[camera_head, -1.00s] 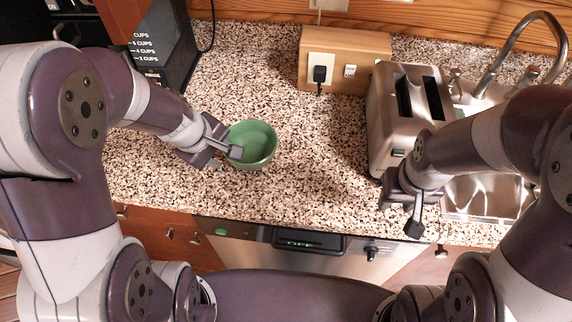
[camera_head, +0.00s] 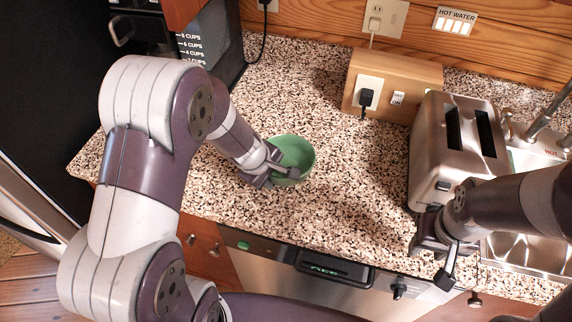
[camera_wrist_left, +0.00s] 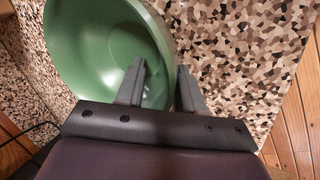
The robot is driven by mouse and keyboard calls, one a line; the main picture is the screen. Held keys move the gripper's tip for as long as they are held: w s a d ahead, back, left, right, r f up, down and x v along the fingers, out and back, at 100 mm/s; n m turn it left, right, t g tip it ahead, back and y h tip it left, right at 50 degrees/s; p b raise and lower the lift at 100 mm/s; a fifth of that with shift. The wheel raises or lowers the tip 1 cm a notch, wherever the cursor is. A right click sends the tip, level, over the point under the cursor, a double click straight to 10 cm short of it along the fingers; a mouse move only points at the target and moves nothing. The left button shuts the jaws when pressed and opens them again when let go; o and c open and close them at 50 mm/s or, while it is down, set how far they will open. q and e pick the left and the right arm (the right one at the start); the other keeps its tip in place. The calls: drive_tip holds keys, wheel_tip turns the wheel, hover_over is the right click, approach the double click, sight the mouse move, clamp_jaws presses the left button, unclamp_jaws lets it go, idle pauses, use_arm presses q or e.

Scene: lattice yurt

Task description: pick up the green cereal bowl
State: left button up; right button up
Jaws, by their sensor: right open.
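The green cereal bowl (camera_head: 297,150) stands on the speckled counter, left of the toaster. My left gripper (camera_head: 272,176) is at its near left rim. In the left wrist view the bowl (camera_wrist_left: 95,50) fills the upper left. One finger of the left gripper (camera_wrist_left: 160,82) is inside the bowl and the other is just outside, with the bowl's wall between them. A gap shows between the inner finger and the wall, so the jaws look open. My right gripper (camera_head: 436,262) is open and empty in front of the toaster, near the counter's front edge.
A steel toaster (camera_head: 455,150) and a sink (camera_head: 525,250) are on the right. A wooden outlet box (camera_head: 400,80) stands at the back. A coffee maker (camera_head: 215,45) is at the back left. The counter (camera_head: 335,195) right of the bowl is clear.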

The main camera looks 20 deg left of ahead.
use_arm(q)
clamp_jaws()
drive_tip(key=shift+r, duration=0.1)
